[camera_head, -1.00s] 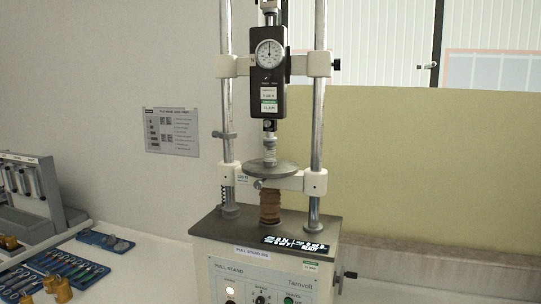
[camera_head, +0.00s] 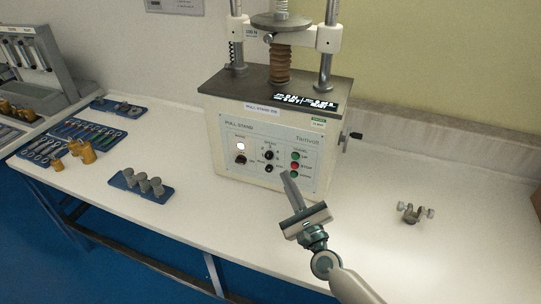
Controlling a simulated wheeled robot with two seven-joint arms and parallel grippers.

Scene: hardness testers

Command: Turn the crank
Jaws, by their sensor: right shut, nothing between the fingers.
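The pull stand (camera_head: 226,120) is a white box with a dark top plate, two steel columns and a front control panel. The crank (camera_head: 351,138) is a small dark handle sticking out from the right side of its body. My right gripper (camera_head: 288,176) comes in from the bottom right and is shut and empty. In the picture it overlaps the lower right of the front panel, below and to the left of the crank, apart from it. My left gripper is not in view.
A grey metal clamp part (camera_head: 415,212) lies on the white bench to the right. A blue tray with grey cylinders (camera_head: 127,182) and a tool tray (camera_head: 52,143) lie at left. The bench between the stand and the clamp part is clear.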

